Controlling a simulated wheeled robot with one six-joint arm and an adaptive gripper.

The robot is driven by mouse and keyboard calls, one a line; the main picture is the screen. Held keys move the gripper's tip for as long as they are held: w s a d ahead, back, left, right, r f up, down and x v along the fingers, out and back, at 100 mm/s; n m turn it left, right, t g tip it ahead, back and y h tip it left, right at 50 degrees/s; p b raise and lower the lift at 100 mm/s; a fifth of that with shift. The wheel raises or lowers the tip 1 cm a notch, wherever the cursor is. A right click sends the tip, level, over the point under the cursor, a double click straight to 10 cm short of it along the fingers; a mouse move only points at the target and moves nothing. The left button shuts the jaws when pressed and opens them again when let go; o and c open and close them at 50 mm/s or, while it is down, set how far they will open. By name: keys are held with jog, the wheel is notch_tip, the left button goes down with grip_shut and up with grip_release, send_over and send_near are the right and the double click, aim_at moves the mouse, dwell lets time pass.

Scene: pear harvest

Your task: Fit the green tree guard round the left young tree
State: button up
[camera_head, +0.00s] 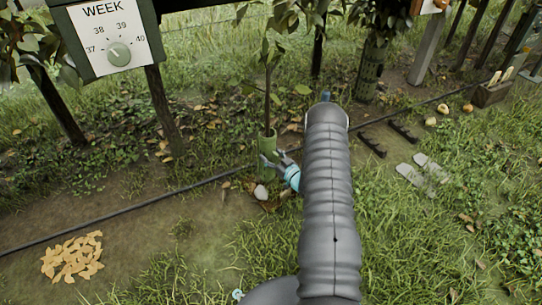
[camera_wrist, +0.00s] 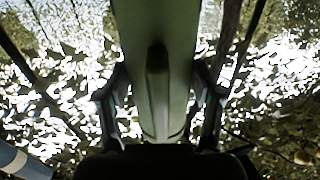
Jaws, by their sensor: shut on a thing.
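The left young tree (camera_head: 267,85) has a thin upright stem with a few leaves in the head view. The green tree guard (camera_head: 268,145) stands upright at the foot of this stem. The stem meets the guard's top, but I cannot tell whether the guard is fully around it or just in front. My gripper (camera_head: 270,160) is shut on the guard, low on its right side. In the wrist view the guard (camera_wrist: 180,45) fills the middle between the two fingers of my gripper (camera_wrist: 160,108). The guard's foot is hidden.
A dark hose (camera_head: 140,207) crosses the ground by the tree. A pale stone (camera_head: 261,192) lies just below the guard. A week dial board (camera_head: 108,40) stands at left, a leaf pile (camera_head: 73,257) below it. Another trunk (camera_head: 371,70) stands right. Flat grey slabs (camera_head: 423,174) lie right.

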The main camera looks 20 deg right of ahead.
jog(key=shift+f+b, duration=0.45)
jog(key=shift+f, duration=0.9)
jog(key=o, duration=1.3)
jog(key=shift+c, duration=0.2)
jog(key=shift+s, duration=0.1)
jog(key=shift+s+d+r+p, duration=0.1)
jog(key=shift+s+r+p, duration=0.25)
jog(key=shift+s, duration=0.75)
jog(key=shift+s+r+p, duration=0.3)
jog(key=shift+s+p, duration=0.05)
jog(key=shift+s, duration=0.8)
jog(key=shift+s+d+r+p, duration=0.1)
jog(key=shift+s+r+p, duration=0.25)
jog(key=shift+s, duration=0.85)
